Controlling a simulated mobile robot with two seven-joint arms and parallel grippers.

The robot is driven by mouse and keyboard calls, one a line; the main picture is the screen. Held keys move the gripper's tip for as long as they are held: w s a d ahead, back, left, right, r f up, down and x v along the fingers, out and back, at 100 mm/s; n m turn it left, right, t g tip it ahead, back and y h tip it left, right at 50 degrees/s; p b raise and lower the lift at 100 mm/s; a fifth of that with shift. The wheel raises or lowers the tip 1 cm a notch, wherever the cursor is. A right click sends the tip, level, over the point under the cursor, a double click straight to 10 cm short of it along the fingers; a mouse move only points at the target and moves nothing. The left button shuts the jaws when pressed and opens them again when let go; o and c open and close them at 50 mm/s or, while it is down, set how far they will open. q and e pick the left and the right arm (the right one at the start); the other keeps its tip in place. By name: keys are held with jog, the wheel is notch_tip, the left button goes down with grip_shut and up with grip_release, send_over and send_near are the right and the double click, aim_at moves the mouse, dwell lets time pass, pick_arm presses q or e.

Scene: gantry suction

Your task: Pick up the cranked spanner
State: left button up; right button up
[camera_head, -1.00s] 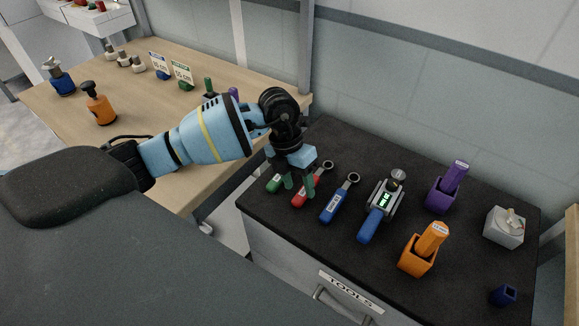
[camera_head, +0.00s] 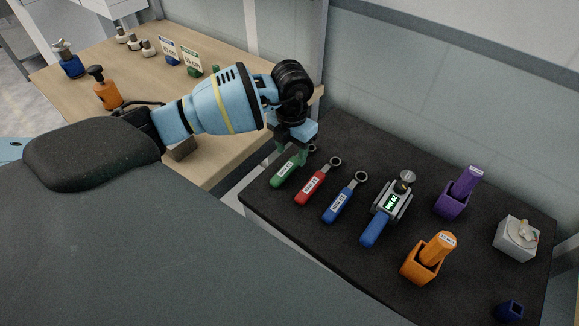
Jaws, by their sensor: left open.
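Three ring-ended spanners lie side by side on the dark tool cabinet top: a green-handled one (camera_head: 284,175), a red-handled one (camera_head: 312,188) and a blue-handled one (camera_head: 340,206). Their labels are too small to read, and I cannot tell which one is cranked. My left gripper (camera_head: 291,157) is open, pointing down over the far part of the green-handled spanner. It partly hides that spanner's shaft and ring end. I cannot tell whether the fingers touch it. My right gripper is not in view.
A tool with a lit display and blue handle (camera_head: 375,228) lies right of the spanners. An orange holder (camera_head: 418,267), a purple holder (camera_head: 450,206), a white box (camera_head: 515,240) and a small blue holder (camera_head: 509,311) stand farther right. A wooden table (camera_head: 140,85) is at the left.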

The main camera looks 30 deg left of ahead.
aim_at(289, 165)
pick_arm(q)
jog(key=shift+s+a+f, duration=0.1)
jog(key=shift+s+f, duration=0.1)
jog(key=shift+f, duration=0.95)
jog(key=shift+s+f, duration=0.15)
jog(key=shift+f, duration=1)
grip_shut()
